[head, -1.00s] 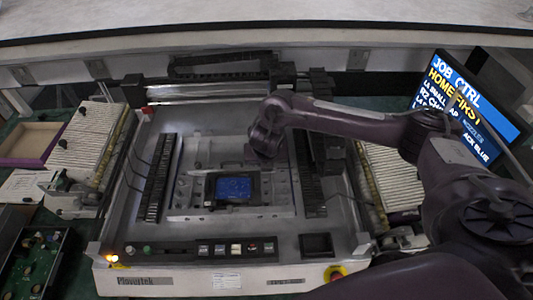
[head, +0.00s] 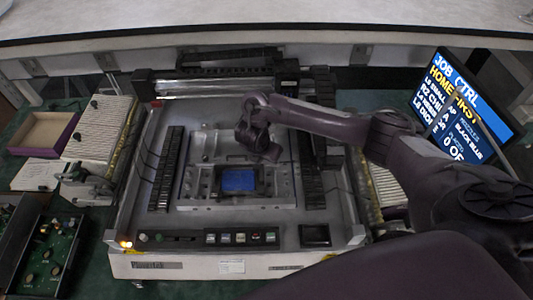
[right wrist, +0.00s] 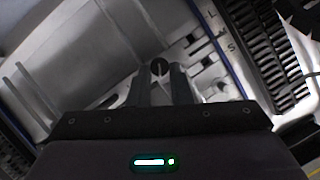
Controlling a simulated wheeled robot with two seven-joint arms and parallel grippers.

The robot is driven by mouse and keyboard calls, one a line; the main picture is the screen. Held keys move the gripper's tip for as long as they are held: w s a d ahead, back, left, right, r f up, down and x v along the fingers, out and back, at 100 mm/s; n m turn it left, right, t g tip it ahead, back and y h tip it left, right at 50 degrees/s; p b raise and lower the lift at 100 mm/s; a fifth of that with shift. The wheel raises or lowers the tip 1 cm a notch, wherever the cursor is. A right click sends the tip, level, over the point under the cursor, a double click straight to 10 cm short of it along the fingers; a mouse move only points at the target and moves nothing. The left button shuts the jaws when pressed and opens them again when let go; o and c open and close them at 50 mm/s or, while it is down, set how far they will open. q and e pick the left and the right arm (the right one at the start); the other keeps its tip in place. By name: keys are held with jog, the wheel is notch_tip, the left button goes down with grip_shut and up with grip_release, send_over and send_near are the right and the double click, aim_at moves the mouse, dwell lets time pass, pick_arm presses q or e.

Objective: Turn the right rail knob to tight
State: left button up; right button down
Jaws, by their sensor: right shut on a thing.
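My right gripper (right wrist: 159,80) is shut on a small round dark knob (right wrist: 159,66), seen between its fingertips in the right wrist view. A light slot or line shows on the knob's face. In the head view my right gripper (head: 262,152) reaches down over the upper right of the machine's inner plate (head: 190,203); the knob is hidden there. A blue-edged rail strip (right wrist: 222,32) with letters, seemingly L and S, runs beside the knob. I cannot read the knob's setting. My left gripper is not in view.
A blue board (head: 238,181) sits in the middle of the plate. Dark slotted racks stand left (head: 165,170) and right (head: 310,180) of it. A button panel (head: 208,238) lines the front. A monitor (head: 460,105) stands at the right, behind my right arm.

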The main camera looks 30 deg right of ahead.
dwell(0.3)
jog(key=c, duration=1.3)
grip_release()
jog(key=shift+w+a+r+b, duration=0.15)
jog(key=shift+a+r+b, duration=0.25)
jog(key=shift+r, duration=0.25)
jog(key=shift+s+r+b, duration=0.3)
jog(key=shift+r, duration=0.25)
jog(key=p+v, duration=0.1)
jog(key=v, duration=0.2)
jog(key=shift+d+r+p, duration=0.1)
jog(key=shift+p, duration=0.3)
jog(key=shift+b+v, duration=0.5)
jog(key=shift+v, duration=0.55)
